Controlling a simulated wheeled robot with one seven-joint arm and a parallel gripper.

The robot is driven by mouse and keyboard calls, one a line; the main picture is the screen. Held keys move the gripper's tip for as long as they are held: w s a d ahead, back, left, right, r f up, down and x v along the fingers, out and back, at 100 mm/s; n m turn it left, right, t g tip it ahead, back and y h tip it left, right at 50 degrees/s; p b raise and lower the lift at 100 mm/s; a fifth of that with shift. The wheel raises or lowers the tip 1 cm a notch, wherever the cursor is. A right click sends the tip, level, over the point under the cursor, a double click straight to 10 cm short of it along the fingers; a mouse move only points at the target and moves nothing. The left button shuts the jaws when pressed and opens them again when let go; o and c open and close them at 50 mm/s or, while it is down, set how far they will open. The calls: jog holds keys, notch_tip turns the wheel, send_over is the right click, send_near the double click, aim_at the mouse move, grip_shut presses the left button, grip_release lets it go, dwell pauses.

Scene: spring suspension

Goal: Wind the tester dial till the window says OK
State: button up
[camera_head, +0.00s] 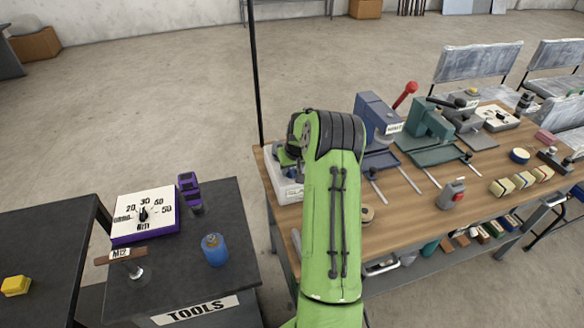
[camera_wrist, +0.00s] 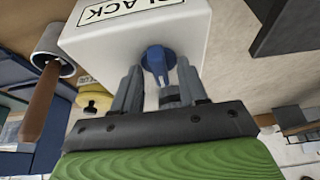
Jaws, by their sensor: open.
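In the wrist view, a white tester box (camera_wrist: 110,40) faces my gripper, with a blue dial knob (camera_wrist: 158,60) on it. A framed window on the box shows dark letters that end in "LACK"; its edge is cut off. My gripper (camera_wrist: 160,74) is open, with one finger on each side of the knob. I cannot tell whether either finger touches it. In the head view, the white box (camera_head: 284,190) stands at the left end of the wooden workbench (camera_head: 385,212), and my green arm hides most of it and the fingertips.
A blue press (camera_head: 375,120) with a red handle and a green vise (camera_head: 430,130) stand right of my arm. A dark TOOLS cart (camera_head: 225,262) at left holds a white-and-purple numbered dial box (camera_head: 145,215) and a blue canister (camera_head: 214,249). A thin black post rises behind the bench's left corner.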

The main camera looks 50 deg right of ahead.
grip_shut()
jog(key=shift+m, duration=0.3)
jog(key=m, duration=0.2)
jog(key=m+g+h+b, duration=0.1)
jog(key=m, duration=0.1)
jog(key=shift+w+a+m+h, duration=0.15)
jog(key=shift+m+h, duration=0.15)
jog(key=m+g, duration=0.1)
jog(key=m, duration=0.3)
jog(key=shift+w+r+m+g+h, duration=0.1)
jog(key=shift+m+g+h, duration=0.2)
jog(key=shift+g, duration=0.1)
jog(key=m+g+p, duration=0.1)
jog(key=m+p, duration=0.1)
jog(key=m, duration=0.2)
jog(key=shift+w+g, duration=0.1)
jog(key=shift+g, duration=0.3)
jog(key=m+p, duration=0.1)
jog(key=m, duration=0.1)
jog(key=m+g+p, duration=0.1)
jog(key=m+p, duration=0.1)
jog(key=shift+w+m+g, duration=0.1)
jog(key=shift+m+g, duration=0.2)
jog(key=shift+m+y, duration=0.3)
jog(key=shift+y, duration=0.1)
